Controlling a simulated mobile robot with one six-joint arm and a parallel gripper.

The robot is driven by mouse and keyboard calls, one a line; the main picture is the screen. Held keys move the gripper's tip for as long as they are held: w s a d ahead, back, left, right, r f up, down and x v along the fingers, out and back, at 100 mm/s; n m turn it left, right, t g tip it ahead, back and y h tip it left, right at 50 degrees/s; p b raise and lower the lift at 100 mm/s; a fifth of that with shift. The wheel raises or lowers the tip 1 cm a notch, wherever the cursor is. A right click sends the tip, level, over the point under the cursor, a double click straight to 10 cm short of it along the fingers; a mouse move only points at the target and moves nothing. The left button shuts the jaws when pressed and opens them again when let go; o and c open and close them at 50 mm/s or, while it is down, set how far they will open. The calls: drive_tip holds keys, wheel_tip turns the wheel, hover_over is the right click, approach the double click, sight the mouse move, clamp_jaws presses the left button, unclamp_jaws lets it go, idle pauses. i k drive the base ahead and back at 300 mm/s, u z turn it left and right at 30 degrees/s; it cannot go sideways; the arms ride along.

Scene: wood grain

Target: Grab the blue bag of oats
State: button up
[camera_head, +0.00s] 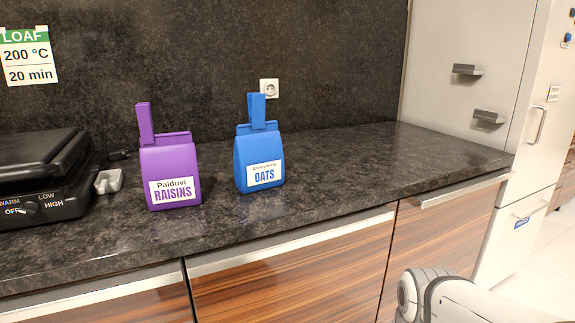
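The blue bag of oats (258,158) stands upright on the dark stone counter (330,180), with a white label reading OATS facing me and a blue clip on its top. A purple bag of raisins (170,168) stands to its left, a gap between them. Part of my arm shows at the lower right, in front of the cabinets and well apart from the bag. My gripper is not in view.
A black appliance with a dial (40,180) sits at the counter's left end, with a small grey object (108,181) beside it. A wall socket (269,88) is behind the oats. The counter right of the oats is clear up to a tall light cabinet (465,105).

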sight(259, 164)
drive_tip(key=i, duration=0.9)
drive_tip(key=z, duration=0.05)
